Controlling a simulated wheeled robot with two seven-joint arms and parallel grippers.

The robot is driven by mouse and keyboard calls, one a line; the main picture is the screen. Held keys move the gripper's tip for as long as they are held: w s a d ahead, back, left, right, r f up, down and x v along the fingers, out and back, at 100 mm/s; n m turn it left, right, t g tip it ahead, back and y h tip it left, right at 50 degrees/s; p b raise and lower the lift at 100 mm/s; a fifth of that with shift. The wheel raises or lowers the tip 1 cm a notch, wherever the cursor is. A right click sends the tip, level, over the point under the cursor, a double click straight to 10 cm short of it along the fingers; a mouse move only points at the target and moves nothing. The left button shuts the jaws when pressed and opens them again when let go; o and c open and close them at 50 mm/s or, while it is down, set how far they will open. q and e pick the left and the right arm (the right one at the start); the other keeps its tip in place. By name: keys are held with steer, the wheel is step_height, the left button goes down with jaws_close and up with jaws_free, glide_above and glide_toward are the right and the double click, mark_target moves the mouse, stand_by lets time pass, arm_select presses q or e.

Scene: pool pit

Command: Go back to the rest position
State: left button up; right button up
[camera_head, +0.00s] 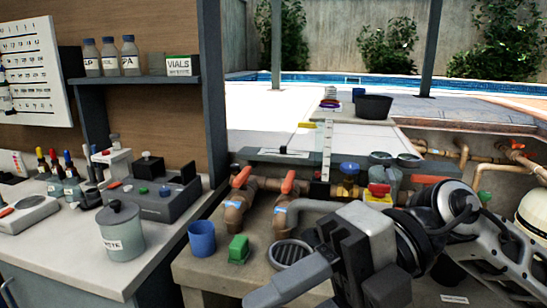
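My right arm comes in from the right, over the pit's front ledge. Its gripper (335,283) is at the lower middle, close to the camera. One grey finger reaches down and left to the bottom edge. The fingertips are cut off or hidden, so I cannot tell whether the gripper is open or shut, and I see nothing held in it. My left gripper is not in view.
A blue cup (202,238), a green block (238,248) and a round grate (291,253) sit left of my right gripper. Pipes with red-handled valves (240,178) stand behind. A counter (75,255) with a lidded jar (121,230) and bottles is at left.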

steer(key=w+r+m+t+y, duration=0.2)
steer(key=w+m+t+y, duration=0.45)
steer(key=m+y, duration=0.35)
steer(key=w+d+f+m+t+h, duration=0.3)
steer(key=w+f+m+t+h, duration=0.3)
steer(key=m+t, duration=0.8)
steer(key=w+d+f+m+t+h, duration=0.1)
steer(key=d+f+m+t+h, duration=0.35)
steer(key=f+m+h, duration=0.65)
steer(key=s+d+f+g+h, duration=0.1)
steer(key=s+f, duration=0.3)
steer(key=f, duration=0.4)
steer(key=s+d+f+m+g+h, duration=0.1)
steer(key=s+d+f+g, duration=0.2)
steer(key=f, duration=0.5)
steer(key=s+d+f+m+g+h, duration=0.1)
steer(key=s+f+g, duration=0.3)
steer(key=f, duration=0.4)
steer(key=shift+s+d+h, duration=0.4)
steer(key=shift+s, duration=0.35)
